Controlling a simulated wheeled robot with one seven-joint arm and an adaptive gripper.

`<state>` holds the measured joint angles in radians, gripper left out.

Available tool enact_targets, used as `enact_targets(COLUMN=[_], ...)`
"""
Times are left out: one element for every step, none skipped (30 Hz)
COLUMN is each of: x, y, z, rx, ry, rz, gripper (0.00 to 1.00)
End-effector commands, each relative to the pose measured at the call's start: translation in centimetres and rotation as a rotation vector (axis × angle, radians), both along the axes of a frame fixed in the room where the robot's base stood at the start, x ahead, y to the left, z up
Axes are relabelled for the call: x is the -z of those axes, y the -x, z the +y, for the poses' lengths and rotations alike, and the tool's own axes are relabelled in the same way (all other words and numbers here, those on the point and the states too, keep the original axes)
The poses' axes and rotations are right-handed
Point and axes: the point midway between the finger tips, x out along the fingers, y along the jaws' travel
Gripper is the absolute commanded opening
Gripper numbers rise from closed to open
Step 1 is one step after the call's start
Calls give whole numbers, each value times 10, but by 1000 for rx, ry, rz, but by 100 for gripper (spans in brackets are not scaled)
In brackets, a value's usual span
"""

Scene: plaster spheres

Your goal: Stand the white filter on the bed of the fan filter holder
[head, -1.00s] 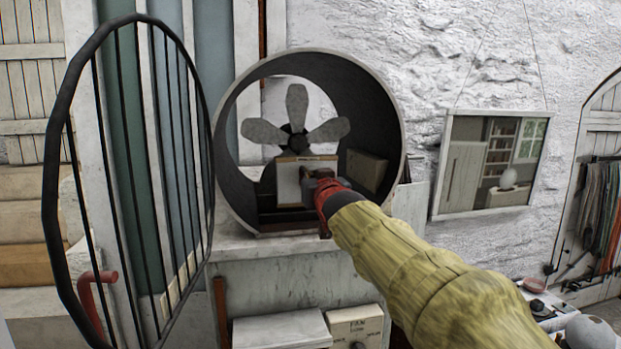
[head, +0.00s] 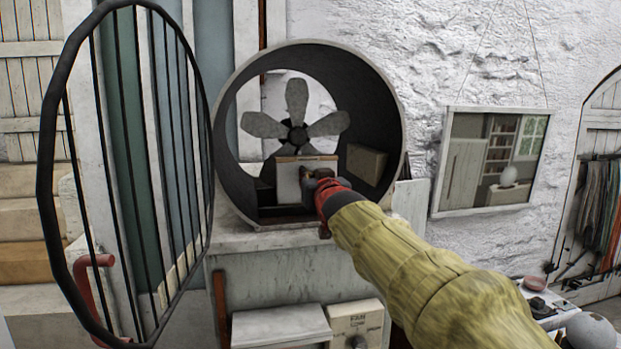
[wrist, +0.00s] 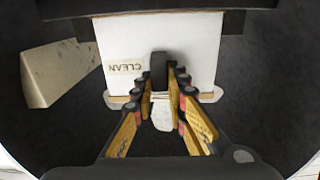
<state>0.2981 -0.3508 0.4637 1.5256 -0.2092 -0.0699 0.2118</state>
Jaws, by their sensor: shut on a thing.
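The white filter (head: 287,184), a flat panel with a brown edge, is upright inside the round housing (head: 393,110), in front of the fan (head: 297,135). In the wrist view its white face (wrist: 125,42) carries the word CLEAN, upside down. My gripper (head: 308,182) reaches in from the right. In the wrist view my gripper (wrist: 160,85) is shut on the filter's dark tab (wrist: 158,68). The holder's bed is low in the dark housing and hard to make out. I cannot tell whether the filter touches it.
A barred round grille (head: 43,150) stands open at the left. A pale block (head: 366,161) lies inside the housing right of the filter; the wrist view shows it at left (wrist: 62,72). The housing wall is close around my arm's end.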

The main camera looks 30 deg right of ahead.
Motion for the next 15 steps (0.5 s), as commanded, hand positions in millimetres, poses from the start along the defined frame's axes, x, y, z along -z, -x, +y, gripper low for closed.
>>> enact_targets(x=[1, 2, 2, 3, 3, 4, 5, 5, 6, 7, 7, 8, 8, 9, 10], y=[0, 0, 0, 0, 0, 0, 0, 0, 0, 0, 0, 0, 0, 0, 0], z=[0, 0, 0, 0, 0, 0, 0, 0, 0, 0, 0, 0, 0, 0, 0], rx=[0, 0, 0, 0, 0, 0, 0, 0, 0, 0, 0, 0, 0, 0, 0], ry=[0, 0, 0, 0, 0, 0, 0, 0, 0, 0, 0, 0, 0, 0, 0], rz=[-1, -1, -1, -1, -1, -1, -1, -1, -1, -1, -1, -1, -1, -1, -1], gripper=[0, 0, 0, 0, 0, 0, 0, 0, 0, 0, 0, 0, 0, 0, 0])
